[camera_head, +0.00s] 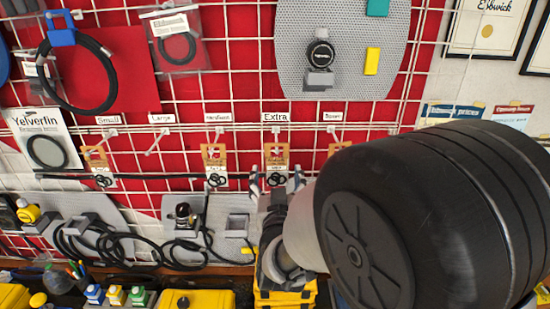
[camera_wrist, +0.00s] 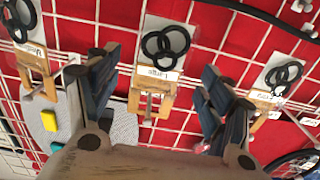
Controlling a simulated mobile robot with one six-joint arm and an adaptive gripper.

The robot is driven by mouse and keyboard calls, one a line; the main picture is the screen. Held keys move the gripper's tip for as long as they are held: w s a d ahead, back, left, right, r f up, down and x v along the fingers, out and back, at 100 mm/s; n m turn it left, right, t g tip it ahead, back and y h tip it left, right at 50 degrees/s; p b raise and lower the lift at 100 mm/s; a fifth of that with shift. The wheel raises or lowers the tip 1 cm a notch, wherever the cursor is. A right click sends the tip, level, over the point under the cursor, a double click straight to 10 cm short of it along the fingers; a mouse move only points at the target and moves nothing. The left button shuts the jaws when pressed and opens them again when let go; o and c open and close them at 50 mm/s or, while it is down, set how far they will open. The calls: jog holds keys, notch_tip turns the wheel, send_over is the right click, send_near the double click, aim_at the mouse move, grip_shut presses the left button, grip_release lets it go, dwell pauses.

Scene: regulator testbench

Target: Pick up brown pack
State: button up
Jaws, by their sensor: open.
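Several brown packs hang in a row on the wall grid. Each has a brown card top and a clear bag with black rings. In the head view one brown pack (camera_head: 276,153) hangs below the "Extra" label, directly beyond my gripper (camera_head: 276,180). In the wrist view a brown pack (camera_wrist: 152,102) lies between the two spread fingers of my gripper (camera_wrist: 158,64), with its hook showing and its rings toward the picture top. The fingers are open, one to each side, with no contact visible. My arm hides part of the pack at far right in the head view.
Neighbouring brown packs hang at left (camera_head: 214,157) and far left (camera_head: 95,158), with another at right (camera_head: 338,148). Wire grid (camera_head: 235,60) and hooks surround them. A black cable (camera_head: 170,250) and yellow boxes (camera_head: 195,300) are below.

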aim_at(277, 172)
jog(key=w, duration=0.3)
jog(key=shift+w+r+p, duration=0.15)
jog(key=shift+w+p, duration=0.15)
jog(key=shift+w, duration=0.05)
jog(key=shift+s, duration=0.1)
jog(key=c, duration=1)
